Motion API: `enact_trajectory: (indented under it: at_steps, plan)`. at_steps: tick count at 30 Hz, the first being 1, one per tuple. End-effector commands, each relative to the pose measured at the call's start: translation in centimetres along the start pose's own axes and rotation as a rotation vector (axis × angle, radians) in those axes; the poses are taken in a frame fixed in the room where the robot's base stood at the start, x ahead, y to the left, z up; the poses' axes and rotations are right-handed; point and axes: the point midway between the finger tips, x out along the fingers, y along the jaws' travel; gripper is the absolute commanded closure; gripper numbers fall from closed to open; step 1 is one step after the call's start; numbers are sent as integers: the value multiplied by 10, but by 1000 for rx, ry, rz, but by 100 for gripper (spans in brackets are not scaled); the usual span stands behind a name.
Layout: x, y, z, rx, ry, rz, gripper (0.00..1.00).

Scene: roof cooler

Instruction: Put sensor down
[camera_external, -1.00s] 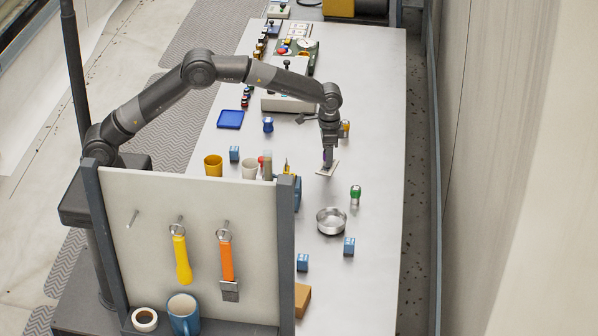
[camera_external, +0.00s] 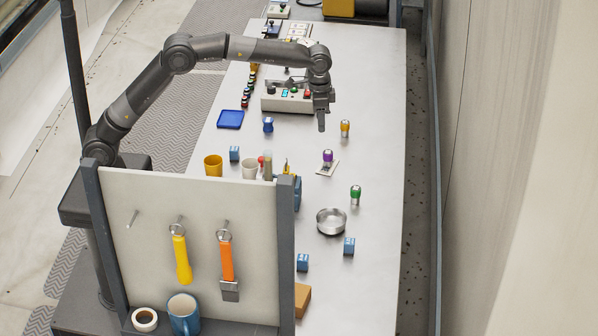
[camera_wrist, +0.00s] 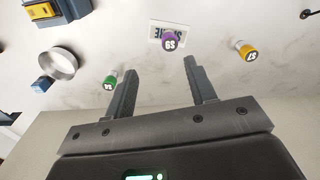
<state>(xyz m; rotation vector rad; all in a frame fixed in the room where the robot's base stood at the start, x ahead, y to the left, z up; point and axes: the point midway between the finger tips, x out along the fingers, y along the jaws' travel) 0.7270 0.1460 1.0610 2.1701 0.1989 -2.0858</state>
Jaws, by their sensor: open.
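A purple-topped sensor (camera_external: 327,157) stands upright on a small white label card (camera_external: 327,170) on the table. In the wrist view the sensor (camera_wrist: 169,41) is marked S8 and the card (camera_wrist: 154,40) lies under it. My gripper (camera_external: 321,128) is above and behind the sensor in the external view, apart from it. In the wrist view my gripper (camera_wrist: 160,75) is open, with nothing between its fingers. A green-topped sensor (camera_external: 355,194) and a yellow-topped sensor (camera_external: 345,128) stand on the table nearby.
A metal bowl (camera_external: 331,221) and blue blocks (camera_external: 349,246) stand nearer the camera. A control box (camera_external: 288,100) is behind, left of my gripper. Cups (camera_external: 213,165) and a blue tray (camera_external: 230,119) are at left. The table's right side is clear.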

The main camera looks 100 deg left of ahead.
Motion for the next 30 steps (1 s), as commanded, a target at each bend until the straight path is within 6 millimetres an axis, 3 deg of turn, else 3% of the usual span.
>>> enact_trajectory:
  at_steps: [1,6,15,22,30]
  plan:
    - [-19,6,13,7,21,0,49]
    - [-65,24,61,29,76,2,49]
    - [-120,48,161,68,177,8,49]
    - [-137,60,245,99,253,16,49]
    - [-129,66,344,135,342,29,49]
